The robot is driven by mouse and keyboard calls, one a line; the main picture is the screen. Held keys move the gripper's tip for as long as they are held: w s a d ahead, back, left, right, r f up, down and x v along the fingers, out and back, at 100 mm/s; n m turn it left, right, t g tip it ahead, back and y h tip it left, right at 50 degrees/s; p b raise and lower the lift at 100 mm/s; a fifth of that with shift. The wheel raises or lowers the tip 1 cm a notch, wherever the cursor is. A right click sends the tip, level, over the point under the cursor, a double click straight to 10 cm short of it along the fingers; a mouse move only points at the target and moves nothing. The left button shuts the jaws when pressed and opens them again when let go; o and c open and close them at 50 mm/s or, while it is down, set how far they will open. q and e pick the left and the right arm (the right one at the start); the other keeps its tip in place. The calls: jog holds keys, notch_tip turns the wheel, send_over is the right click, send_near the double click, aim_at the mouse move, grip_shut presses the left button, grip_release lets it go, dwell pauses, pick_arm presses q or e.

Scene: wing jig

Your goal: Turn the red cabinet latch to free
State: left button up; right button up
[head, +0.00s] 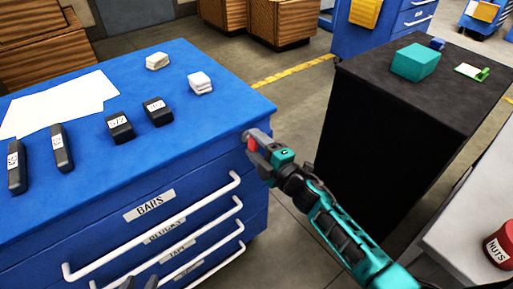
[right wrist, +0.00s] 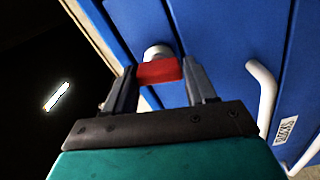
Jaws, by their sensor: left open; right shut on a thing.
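The red cabinet latch (right wrist: 158,71) is a small red bar in front of a pale round hub (right wrist: 157,51) on the blue cabinet (head: 215,165). In the head view the red latch (head: 251,145) shows at the cabinet's right front corner, just below the top. My right gripper (right wrist: 160,88) is shut on the latch, one finger at each end of the bar. In the head view the right gripper (head: 254,146) reaches the corner from the lower right. Only the dark tips of my left gripper (head: 140,283) show at the bottom edge, apart and empty, below the drawer handles.
White drawer handles (head: 150,228) stick out from the cabinet front. Papers (head: 60,103), several black labelled blocks (head: 120,127) and two pale blocks (head: 200,83) lie on top. A black cabinet (head: 385,140) stands to the right, with floor between. A red can labelled NUTS (head: 498,246) is lower right.

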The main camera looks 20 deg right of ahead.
jog(key=shift+f+n+b, duration=0.15)
jog(key=shift+n+b, duration=0.2)
jog(key=shift+n, duration=0.85)
jog(key=o, duration=1)
jog(key=shift+c, duration=0.2)
jog(key=shift+s, duration=0.1)
jog(key=v, duration=1.2)
jog(key=shift+s+d, duration=0.2)
jog(key=shift+s, duration=0.15)
